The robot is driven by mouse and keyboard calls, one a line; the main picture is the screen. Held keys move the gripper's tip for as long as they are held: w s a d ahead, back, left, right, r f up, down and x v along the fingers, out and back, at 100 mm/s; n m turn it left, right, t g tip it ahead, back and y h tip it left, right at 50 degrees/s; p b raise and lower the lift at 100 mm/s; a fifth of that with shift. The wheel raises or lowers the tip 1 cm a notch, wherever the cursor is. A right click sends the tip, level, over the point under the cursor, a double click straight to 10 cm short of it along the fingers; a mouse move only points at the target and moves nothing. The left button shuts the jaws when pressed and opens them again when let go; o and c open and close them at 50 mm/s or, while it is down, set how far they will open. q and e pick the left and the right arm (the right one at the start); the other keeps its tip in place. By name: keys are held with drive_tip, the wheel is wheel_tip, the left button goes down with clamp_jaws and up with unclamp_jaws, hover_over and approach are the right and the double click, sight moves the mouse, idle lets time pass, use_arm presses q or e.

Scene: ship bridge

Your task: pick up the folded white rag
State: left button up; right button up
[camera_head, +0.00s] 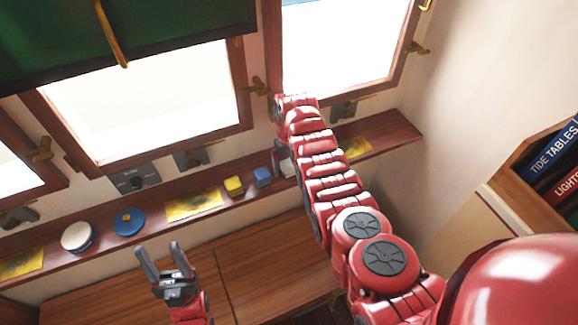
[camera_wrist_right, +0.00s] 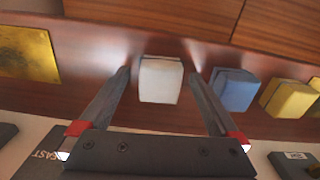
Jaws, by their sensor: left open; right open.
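The folded white rag (camera_wrist_right: 160,80) is a small pale block on the wooden shelf in the right wrist view. The open fingers of my right gripper (camera_wrist_right: 158,76) are on either side of it, with small gaps visible between them and the rag. In the head view the rag (camera_head: 287,168) is partly hidden by my right arm and gripper. I cannot tell how far the fingertips are above the shelf. My left gripper (camera_head: 159,256) is open and empty, in front of the shelf at lower left.
A blue folded block (camera_wrist_right: 236,90) and a yellow one (camera_wrist_right: 290,98) sit beside the rag on the shelf (camera_head: 385,139). Yellow sheets (camera_head: 195,203), a blue round item (camera_head: 128,222) and a white-topped tin (camera_head: 77,237) lie further left. Windows with brass latches stand behind.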

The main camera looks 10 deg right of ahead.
sight(289, 163)
drive_tip(key=shift+c, duration=0.3)
drive_tip(key=c, duration=1.4)
drive_tip(key=shift+r, duration=0.15)
drive_tip(key=shift+r+b, duration=0.55)
drive_tip(key=shift+r, duration=0.3)
wheel_tip(289, 163, up, 4)
drive_tip(key=shift+w+r+b, duration=0.1)
drive_tip(key=shift+r+b, duration=0.15)
drive_tip(key=shift+b, duration=0.8)
wheel_tip(289, 163, up, 4)
drive_tip(key=shift+f+p, duration=0.1)
drive_tip(key=shift+p, duration=1)
drive_tip(key=shift+f, duration=0.1)
